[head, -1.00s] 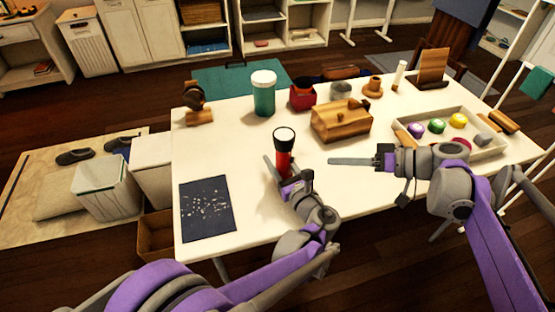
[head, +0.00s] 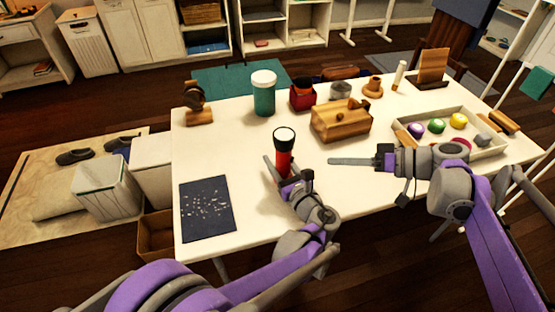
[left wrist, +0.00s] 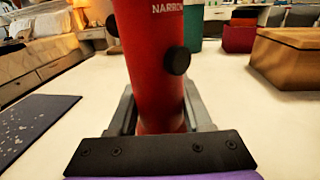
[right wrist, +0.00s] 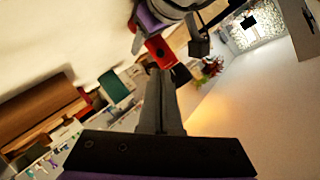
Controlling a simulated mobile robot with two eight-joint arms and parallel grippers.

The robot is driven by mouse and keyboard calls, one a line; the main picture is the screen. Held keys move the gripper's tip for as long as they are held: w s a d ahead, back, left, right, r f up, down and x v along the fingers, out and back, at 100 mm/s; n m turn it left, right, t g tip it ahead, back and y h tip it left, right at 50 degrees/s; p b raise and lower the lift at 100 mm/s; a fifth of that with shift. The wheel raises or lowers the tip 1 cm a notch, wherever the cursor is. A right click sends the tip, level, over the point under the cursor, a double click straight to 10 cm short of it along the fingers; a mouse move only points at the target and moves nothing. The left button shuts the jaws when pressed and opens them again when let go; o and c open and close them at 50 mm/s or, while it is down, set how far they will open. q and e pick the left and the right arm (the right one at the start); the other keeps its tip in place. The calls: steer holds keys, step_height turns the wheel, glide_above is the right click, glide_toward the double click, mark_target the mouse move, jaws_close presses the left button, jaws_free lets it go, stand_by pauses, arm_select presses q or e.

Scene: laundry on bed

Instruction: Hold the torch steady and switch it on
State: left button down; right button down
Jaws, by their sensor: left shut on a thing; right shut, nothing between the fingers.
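The red torch (head: 283,158) with a black head and pale lens stands upright on the white table. It fills the middle of the left wrist view (left wrist: 150,65), where a round black knob (left wrist: 177,60) sticks out of its side and the word NARROW shows above. My left gripper (head: 281,176) is shut around the torch's lower body. My right gripper (head: 332,161) is shut and empty, to the right of the torch and apart from it, pointing left. In the right wrist view its closed fingers (right wrist: 160,85) point towards part of the red torch (right wrist: 160,50).
A wooden box (head: 341,122) stands behind my right gripper. A teal jar (head: 264,95) and a red container (head: 302,96) stand further back. A tray (head: 484,149) with coloured balls lies at the right. A dark speckled sheet (head: 207,208) lies at the front left.

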mark_target(292, 160)
steer(key=f+m+t+h, duration=0.1)
steer(key=m, duration=0.3)
steer(key=s+f+m+t+h, duration=0.1)
steer(key=m+h, duration=0.1)
steer(key=m, duration=0.2)
steer(key=f+m+t+h, duration=0.1)
steer(key=m+h, duration=0.1)
steer(key=m, duration=0.2)
steer(key=shift+s+t, duration=0.3)
steer(key=shift+t, duration=0.1)
steer(key=m, duration=0.1)
steer(key=m+h, duration=0.1)
steer(key=m+t, duration=0.1)
steer(key=shift+s+d+f+h, duration=0.2)
steer(key=shift+s+d+h, duration=0.1)
steer(key=shift+d+h, duration=0.1)
steer(key=shift+m, duration=0.3)
steer(key=shift+w+a, duration=0.55)
steer(key=shift+a, duration=0.75)
steer(key=shift+w+a, duration=0.6)
steer(key=shift+a, duration=0.75)
steer(key=shift+w+a, duration=0.55)
steer(key=shift+a, duration=0.75)
steer(key=shift+a, duration=0.15)
steer(key=shift+w+a, duration=0.15)
steer(key=shift+a, duration=0.15)
